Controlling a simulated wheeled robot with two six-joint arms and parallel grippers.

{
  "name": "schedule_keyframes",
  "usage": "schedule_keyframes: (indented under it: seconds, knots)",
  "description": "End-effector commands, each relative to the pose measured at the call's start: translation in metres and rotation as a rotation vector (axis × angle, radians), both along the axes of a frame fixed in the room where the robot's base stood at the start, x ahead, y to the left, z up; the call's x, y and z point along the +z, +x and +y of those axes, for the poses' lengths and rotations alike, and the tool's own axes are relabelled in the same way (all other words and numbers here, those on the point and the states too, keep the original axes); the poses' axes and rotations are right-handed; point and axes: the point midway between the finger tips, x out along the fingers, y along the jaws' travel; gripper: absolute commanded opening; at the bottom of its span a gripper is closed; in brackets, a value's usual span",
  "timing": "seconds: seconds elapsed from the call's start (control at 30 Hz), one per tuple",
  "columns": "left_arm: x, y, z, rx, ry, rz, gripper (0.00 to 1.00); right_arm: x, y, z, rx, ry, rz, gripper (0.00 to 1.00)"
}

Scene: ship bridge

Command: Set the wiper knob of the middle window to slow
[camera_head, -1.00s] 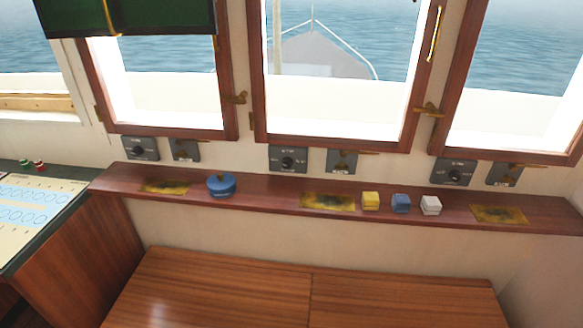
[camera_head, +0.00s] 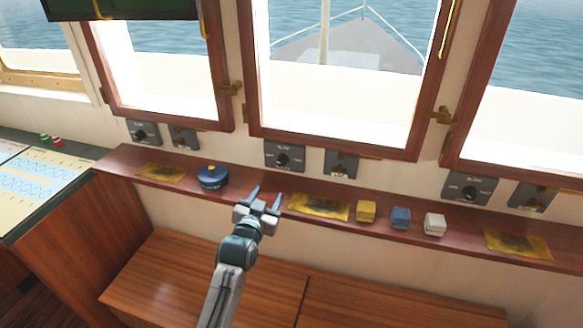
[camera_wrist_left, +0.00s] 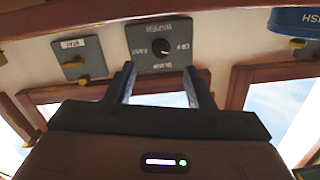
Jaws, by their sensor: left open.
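The middle window's wiper panel (camera_head: 284,157) is a grey plate on the wall under the middle window, with a dark round knob (camera_head: 283,160). In the left wrist view, upside down, the panel (camera_wrist_left: 180,60) reads WIPER, OFF and FAST, with a third, hard-to-read label. The knob (camera_wrist_left: 163,46) shows beyond my fingertips; I cannot tell its exact setting. My left gripper (camera_head: 267,193) is open and empty, over the shelf, below and short of the panel. Its spread fingers show in the wrist view (camera_wrist_left: 159,72). My right gripper is out of view.
The wooden shelf (camera_head: 240,194) carries a blue tin (camera_head: 212,177), brass plates (camera_head: 318,207), and yellow (camera_head: 366,211), blue (camera_head: 400,218) and white (camera_head: 434,224) blocks. A second panel (camera_head: 341,163) sits right of the wiper panel. Another wiper panel (camera_head: 471,188) is further right.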

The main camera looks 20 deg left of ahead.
Motion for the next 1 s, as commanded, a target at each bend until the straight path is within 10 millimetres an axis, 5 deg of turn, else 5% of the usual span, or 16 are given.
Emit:
schedule_keyframes:
  seconds: [0.13,0.7,1.0]
  knots:
    - [0.016,0.011,-0.002,0.000,0.003,-0.046,0.48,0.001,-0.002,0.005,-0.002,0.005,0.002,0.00]
    - [0.016,0.099,-0.002,0.000,0.004,-0.045,0.48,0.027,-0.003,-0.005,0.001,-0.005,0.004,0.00]
    - [0.014,0.115,-0.002,0.000,0.003,-0.046,0.48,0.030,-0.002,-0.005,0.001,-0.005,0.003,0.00]
